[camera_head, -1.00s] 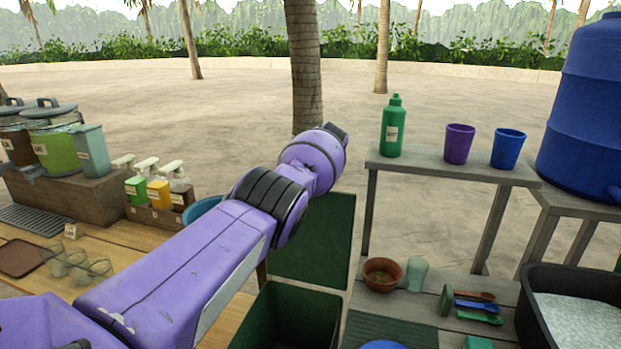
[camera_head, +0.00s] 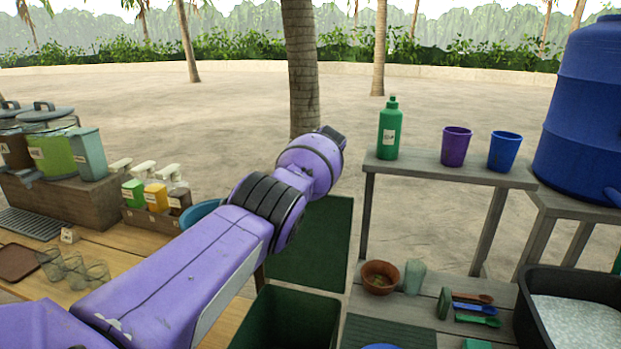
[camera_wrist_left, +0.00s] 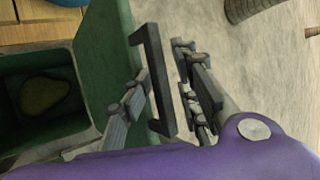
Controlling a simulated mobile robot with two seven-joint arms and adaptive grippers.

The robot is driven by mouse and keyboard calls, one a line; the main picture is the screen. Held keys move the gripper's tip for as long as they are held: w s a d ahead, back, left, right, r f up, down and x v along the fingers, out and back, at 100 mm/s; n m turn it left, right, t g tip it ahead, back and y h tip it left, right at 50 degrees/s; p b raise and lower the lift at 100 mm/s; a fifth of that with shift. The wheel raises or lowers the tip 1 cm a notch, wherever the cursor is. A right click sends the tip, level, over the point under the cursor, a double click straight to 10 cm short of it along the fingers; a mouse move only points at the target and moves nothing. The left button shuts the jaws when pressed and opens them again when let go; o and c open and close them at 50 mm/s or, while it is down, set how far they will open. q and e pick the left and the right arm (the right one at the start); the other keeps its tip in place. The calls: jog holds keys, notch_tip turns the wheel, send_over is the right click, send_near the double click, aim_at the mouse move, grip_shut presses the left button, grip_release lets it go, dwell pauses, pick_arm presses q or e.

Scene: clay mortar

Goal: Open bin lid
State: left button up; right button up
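The green bin (camera_head: 290,318) stands open at the bottom centre of the head view. Its green lid (camera_head: 325,245) is swung up at the bin's far side, its inner face showing. In the left wrist view the lid (camera_wrist_left: 105,50) runs beside the bin's dark opening (camera_wrist_left: 20,75), and a dark bar handle (camera_wrist_left: 155,80) sticks out from it. My left gripper (camera_wrist_left: 165,100) is open, one finger on each side of the handle, with gaps visible. In the head view my left arm hides this gripper. My right gripper is in neither view.
A yellowish lump (camera_wrist_left: 45,95) lies inside the bin. Left is a wooden counter (camera_head: 100,250) with glasses and dispensers. Right is a low shelf (camera_head: 410,305) with a brown bowl (camera_head: 380,277) and utensils.

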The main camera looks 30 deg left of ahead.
pick_arm(q)
jog(key=shift+s+d+r, duration=0.25)
jog(key=shift+d+r, duration=0.05)
jog(key=shift+r, duration=0.25)
jog(key=shift+v, duration=0.75)
jog(key=v, duration=0.9)
jog(key=shift+s+f, duration=0.15)
jog(key=shift+d, duration=0.1)
